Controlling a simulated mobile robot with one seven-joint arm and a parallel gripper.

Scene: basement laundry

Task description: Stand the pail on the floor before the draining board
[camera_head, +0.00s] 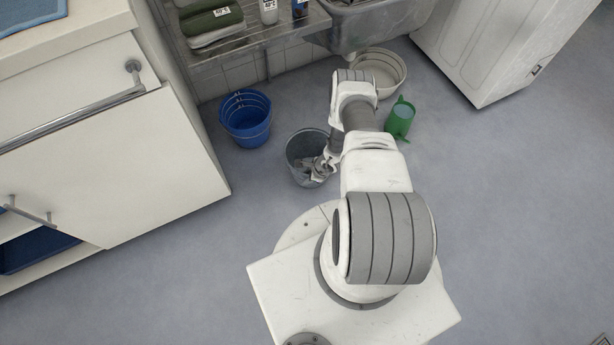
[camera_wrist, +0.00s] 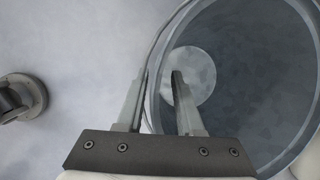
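A grey metal pail (camera_head: 294,151) stands upright on the floor beside my base, to the right of the blue buckets. Its rim and inside fill the right of the wrist view (camera_wrist: 245,80), with a pale round patch inside. My gripper (camera_head: 318,170) is at the pail's near right rim. In the wrist view my gripper (camera_wrist: 160,78) is open, with one finger outside the rim and one inside. A gap shows between the inner finger and the wall. The draining board (camera_head: 258,42) is the slatted metal surface at the top, left of the sink.
Blue nested buckets (camera_head: 245,117) stand on the floor before the draining board. A green watering can or jug (camera_head: 399,119) and a cream basin (camera_head: 394,65) stand right of my arm, near the sink (camera_head: 375,25). A white cabinet (camera_head: 160,165) is left. Floor at right is clear.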

